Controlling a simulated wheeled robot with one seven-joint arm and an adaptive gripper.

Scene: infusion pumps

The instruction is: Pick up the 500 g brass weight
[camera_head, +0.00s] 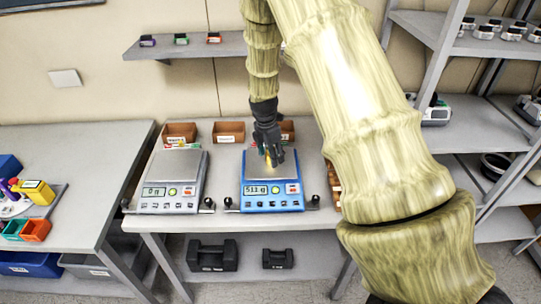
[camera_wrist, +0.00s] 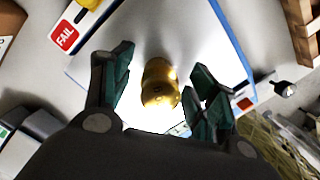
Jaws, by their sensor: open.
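A brass weight (camera_wrist: 160,85) stands on the bright pan of the blue scale (camera_head: 272,205). In the wrist view it is between the fingers of my gripper (camera_wrist: 164,72), with a gap showing on each side. In the head view my gripper (camera_head: 271,160) points down over the blue scale's pan, and only a small yellow part of the weight (camera_head: 267,161) shows. The fingers are open. The blue scale's display seems to read about 512 g. A grey scale (camera_head: 172,182) to the left has an empty pan and seems to read 0 g.
Small wooden bins (camera_head: 229,132) stand behind the scales. A red FAIL label (camera_wrist: 65,35) lies near the blue scale. Dark knobs sit beside both scales. Black weights (camera_head: 212,256) lie on the lower shelf. The left table (camera_head: 95,165) holds coloured boxes.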

